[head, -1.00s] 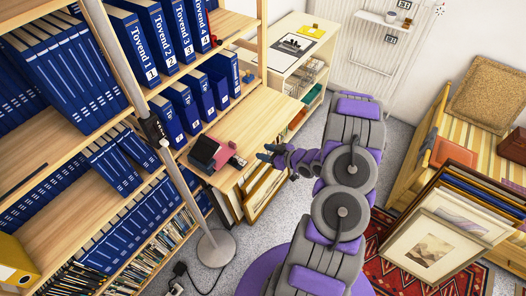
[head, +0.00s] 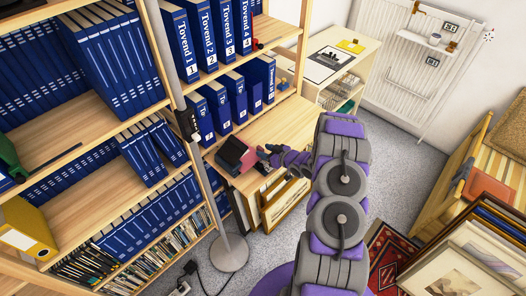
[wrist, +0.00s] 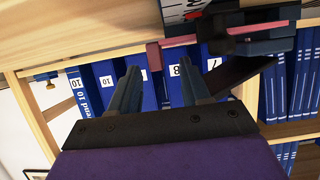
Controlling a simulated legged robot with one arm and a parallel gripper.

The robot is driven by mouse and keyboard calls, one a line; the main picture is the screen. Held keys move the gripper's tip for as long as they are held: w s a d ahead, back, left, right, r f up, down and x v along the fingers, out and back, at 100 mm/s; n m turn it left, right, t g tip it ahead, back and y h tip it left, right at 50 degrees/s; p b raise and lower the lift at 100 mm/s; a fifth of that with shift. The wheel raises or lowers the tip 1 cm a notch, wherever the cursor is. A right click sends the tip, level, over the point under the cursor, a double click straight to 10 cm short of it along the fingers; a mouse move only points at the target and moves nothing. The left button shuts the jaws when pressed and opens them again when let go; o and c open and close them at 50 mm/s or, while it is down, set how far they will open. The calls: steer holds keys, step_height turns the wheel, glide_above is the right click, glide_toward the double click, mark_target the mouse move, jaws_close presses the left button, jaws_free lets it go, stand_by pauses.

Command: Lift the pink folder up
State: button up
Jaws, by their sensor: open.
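The pink folder (head: 248,160) shows as a small pink face beside dark, box-like items on the wooden desk ledge, in the middle of the head view. In the wrist view its pink edge (wrist: 154,58) shows near the top, beyond the fingers, partly hidden by dark objects. My gripper (head: 263,151) is just right of the folder in the head view. In the wrist view my gripper (wrist: 160,75) has its two fingers apart with nothing held between them. I cannot tell whether a finger touches the folder.
Shelves of blue Tovend volumes (head: 205,40) stand left of and behind the folder. A lamp pole with a round base (head: 230,253) stands in front. Framed pictures (head: 285,203) lean below the ledge. More framed prints (head: 465,262) stand at right. Grey carpet lies between.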

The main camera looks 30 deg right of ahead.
steer(key=shift+x, duration=0.75)
steer(key=shift+w+d+f, duration=0.1)
steer(key=shift+w+d, duration=0.15)
steer(key=shift+w, duration=0.05)
steer(key=shift+a, duration=0.15)
steer(key=c, duration=0.3)
jaws_close()
